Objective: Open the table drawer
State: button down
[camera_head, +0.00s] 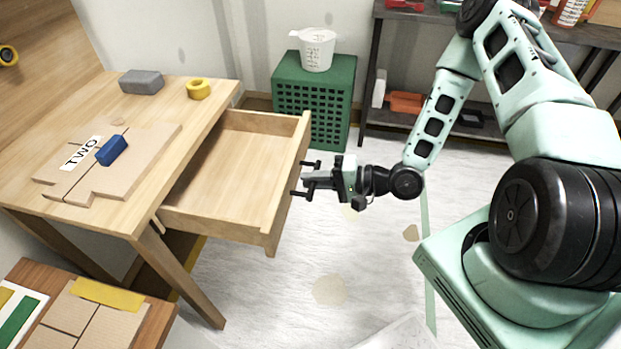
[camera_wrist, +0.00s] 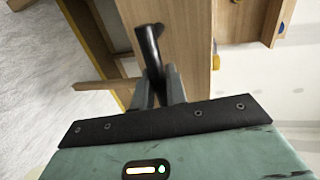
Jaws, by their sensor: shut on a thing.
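The wooden table (camera_head: 140,195) stands at the left, and its drawer (camera_head: 225,172) is pulled well out toward my arm. The inside of the drawer looks empty. In the wrist view the drawer front (camera_wrist: 192,40) carries a dark bar handle (camera_wrist: 150,48). My gripper (camera_head: 308,180) is at the drawer front, to its right in the head view. In the wrist view my gripper (camera_wrist: 158,85) has its fingers closed on the handle. The handle is mostly hidden in the head view.
On the tabletop lie cardboard pieces (camera_head: 140,165), a blue block (camera_head: 112,150), a grey block (camera_head: 141,82) and yellow tape (camera_head: 199,88). A green crate (camera_head: 335,75) with a white bucket (camera_head: 317,50) stands behind. A shelf (camera_head: 435,113) is at the back right.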

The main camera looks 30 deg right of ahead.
jog(key=c, duration=1.5)
grip_release()
jog(key=v, duration=1.7)
jog(key=shift+s+d+p, duration=0.15)
jog(key=shift+d+p, duration=0.05)
jog(key=shift+p, duration=0.2)
